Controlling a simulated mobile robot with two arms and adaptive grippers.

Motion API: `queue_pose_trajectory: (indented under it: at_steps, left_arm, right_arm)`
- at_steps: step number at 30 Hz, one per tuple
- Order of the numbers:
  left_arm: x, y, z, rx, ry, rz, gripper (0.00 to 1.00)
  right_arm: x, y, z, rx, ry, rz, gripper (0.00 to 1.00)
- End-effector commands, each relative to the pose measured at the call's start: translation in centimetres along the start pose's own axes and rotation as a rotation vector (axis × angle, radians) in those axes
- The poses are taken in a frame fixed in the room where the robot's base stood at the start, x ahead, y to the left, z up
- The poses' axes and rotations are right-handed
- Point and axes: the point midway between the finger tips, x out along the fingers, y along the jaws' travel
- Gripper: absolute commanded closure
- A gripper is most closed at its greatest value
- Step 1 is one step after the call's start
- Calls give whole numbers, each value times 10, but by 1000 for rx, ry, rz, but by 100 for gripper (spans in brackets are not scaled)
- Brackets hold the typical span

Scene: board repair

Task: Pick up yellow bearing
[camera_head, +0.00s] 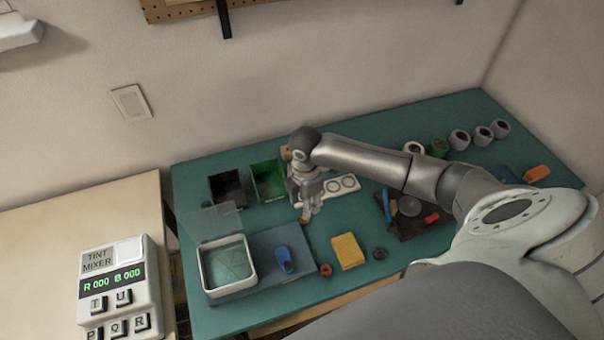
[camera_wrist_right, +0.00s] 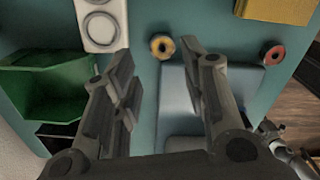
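The yellow bearing (camera_wrist_right: 162,46) is a small ring lying flat on the teal mat (camera_wrist_right: 150,85) in the wrist view. In the head view it is mostly hidden under my right gripper (camera_head: 308,208), with a bit of yellow (camera_head: 304,219) showing at the fingertips. In the wrist view my right gripper (camera_wrist_right: 164,65) is open and empty. The bearing lies ahead, near the gap between its fingertips, with no contact visible.
A red bearing (camera_head: 326,270), a dark blue bearing (camera_head: 380,254) and a yellow block (camera_head: 347,251) lie nearby. A green bin (camera_head: 268,181) and a black bin (camera_head: 226,187) stand behind. A white-rimmed tray (camera_head: 205,275) and a blue tool (camera_head: 284,261) are at left.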

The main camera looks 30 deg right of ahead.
Motion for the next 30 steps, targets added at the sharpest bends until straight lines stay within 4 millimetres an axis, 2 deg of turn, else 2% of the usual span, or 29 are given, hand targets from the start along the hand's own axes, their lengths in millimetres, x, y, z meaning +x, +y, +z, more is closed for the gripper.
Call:
queue_pose_trajectory:
  at_steps: [3, 7, 11, 18, 27, 30]
  left_arm:
    - [-3, 4, 21, 0, -32, 4, 60]
    - [-6, 5, 30, 0, -45, 6, 60]
    - [-12, 4, 23, 0, -36, 5, 60]
    - [-15, 0, -6, 1, 8, 0, 60]
    - [-15, 1, 3, 1, -6, 2, 60]
    - [-15, 2, 8, 1, -13, 3, 60]
  right_arm:
    - [13, 0, 0, 0, 0, -1, 60]
    - [20, -1, 0, 1, 0, -1, 60]
    - [35, -2, 0, 1, 0, -2, 60]
    - [64, -3, 0, 0, -1, 0, 60]
    - [68, -3, 0, -1, -2, 2, 60]
    - [68, -3, 0, -1, -2, 2, 72]
